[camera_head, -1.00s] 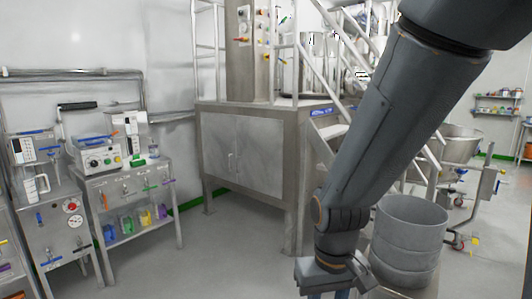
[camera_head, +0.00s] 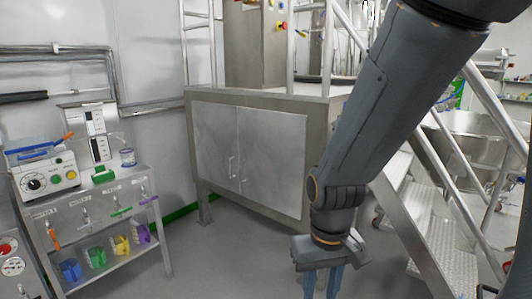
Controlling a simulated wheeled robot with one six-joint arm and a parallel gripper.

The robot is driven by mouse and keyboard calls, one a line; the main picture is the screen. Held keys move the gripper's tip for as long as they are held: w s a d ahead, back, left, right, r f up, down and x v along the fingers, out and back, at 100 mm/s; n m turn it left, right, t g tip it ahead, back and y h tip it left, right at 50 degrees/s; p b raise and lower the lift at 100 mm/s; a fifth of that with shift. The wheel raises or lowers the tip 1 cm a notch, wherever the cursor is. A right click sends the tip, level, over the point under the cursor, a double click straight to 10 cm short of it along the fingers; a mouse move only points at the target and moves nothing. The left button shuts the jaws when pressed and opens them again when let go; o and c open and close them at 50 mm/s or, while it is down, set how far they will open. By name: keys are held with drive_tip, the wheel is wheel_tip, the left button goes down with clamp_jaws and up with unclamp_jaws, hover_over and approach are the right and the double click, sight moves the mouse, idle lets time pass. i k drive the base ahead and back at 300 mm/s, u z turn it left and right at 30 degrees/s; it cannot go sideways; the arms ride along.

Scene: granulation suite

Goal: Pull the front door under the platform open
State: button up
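The steel platform (camera_head: 320,130) stands ahead, with a cabinet front of two flat doors under its deck. The left door (camera_head: 215,135) and the right door (camera_head: 275,150) look shut and flush, meeting at a vertical seam. Upright bar handles (camera_head: 233,170) sit close to the seam. My gripper (camera_head: 322,287) hangs pointing down at the bottom of the picture, right of the handles and apart from the doors. Its two fingers show a gap with nothing between them; their tips are cut off by the picture's lower edge.
A steel cart (camera_head: 110,193) with a device and coloured scoops stands left of the platform. Stairs (camera_head: 410,215) with a rail rise at the right. Grey floor (camera_head: 225,255) in front of the doors is clear. A platform leg (camera_head: 204,207) stands at the left corner.

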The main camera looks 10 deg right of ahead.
sight(272, 144)
drive_tip(key=i, duration=0.1)
drive_tip(key=z, duration=0.15)
drive_tip(key=k, duration=0.6)
drive_tip(key=u, duration=0.6)
drive_tip(key=i, duration=1.1)
drive_tip(key=u, duration=0.25)
drive_tip(key=i, duration=1.6)
drive_tip(key=z, duration=0.6)
